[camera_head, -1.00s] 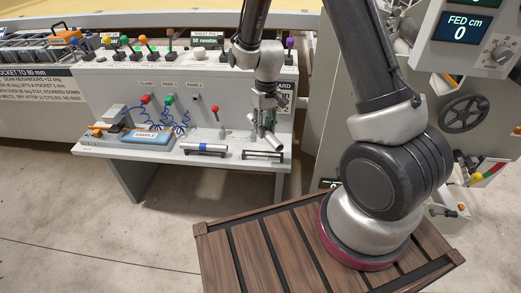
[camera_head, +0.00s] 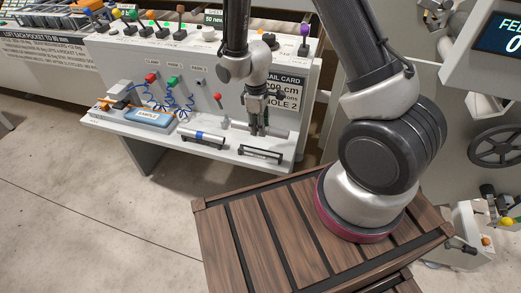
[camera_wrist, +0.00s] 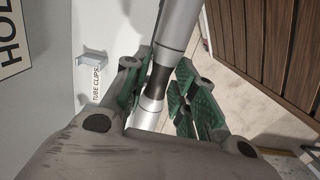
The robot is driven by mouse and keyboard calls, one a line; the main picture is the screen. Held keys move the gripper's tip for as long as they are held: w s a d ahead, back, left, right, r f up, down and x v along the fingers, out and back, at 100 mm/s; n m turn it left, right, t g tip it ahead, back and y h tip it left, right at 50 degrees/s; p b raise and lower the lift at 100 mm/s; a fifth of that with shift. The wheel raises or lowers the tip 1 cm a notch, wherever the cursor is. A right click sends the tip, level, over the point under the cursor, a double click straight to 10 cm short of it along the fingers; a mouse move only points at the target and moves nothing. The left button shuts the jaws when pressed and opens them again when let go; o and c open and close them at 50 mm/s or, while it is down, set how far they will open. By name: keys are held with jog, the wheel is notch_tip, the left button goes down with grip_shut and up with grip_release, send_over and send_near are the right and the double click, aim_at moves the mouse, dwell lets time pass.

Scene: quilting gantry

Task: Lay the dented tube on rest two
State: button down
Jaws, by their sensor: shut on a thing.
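My gripper (camera_head: 258,131) is shut on a silver tube (camera_head: 276,133), above the shelf at the right. In the wrist view the tube (camera_wrist: 176,32) runs between the green finger pads and has a dark, narrower stretch where the fingers are; I take it for the dented tube, though a dent is not clear. A black-framed rest (camera_head: 260,154) lies in front of and below the gripper and looks empty. Another silver tube with a blue band (camera_head: 203,135) lies on a rest to its left. I cannot read which rest is two.
The panel with levers (camera_head: 130,50) stands close behind the gripper. A brown slatted deck (camera_head: 285,235) is in front. A tube clip (camera_wrist: 92,57) is on the panel.

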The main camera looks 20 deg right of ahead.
notch_tip(320, 180, down, 10)
jog(key=c, duration=1.1)
grip_release()
jog(key=shift+c, duration=0.2)
jog(key=r, duration=1.2)
jog(key=shift+w+a+r, duration=0.15)
jog(key=shift+w+a, duration=0.05)
jog(key=shift+w, duration=0.15)
jog(key=d+r+m+t, duration=0.1)
jog(key=d+r+m, duration=0.3)
jog(key=r, duration=1)
jog(key=s+d+r+m+t, duration=0.1)
jog(key=s+d+r+m, duration=0.1)
jog(key=s+r, duration=0.4)
jog(key=s+d+r+m+t, duration=0.1)
jog(key=s+d+r+m, duration=0.1)
jog(key=s+d+r, duration=0.3)
jog(key=s+d+r+m+t, duration=0.1)
jog(key=s+d+r, duration=0.3)
jog(key=s+r, duration=0.4)
jog(key=shift+s+d+r+m+t, duration=0.25)
jog(key=shift+s+m+t, duration=0.2)
jog(key=shift+m, duration=0.45)
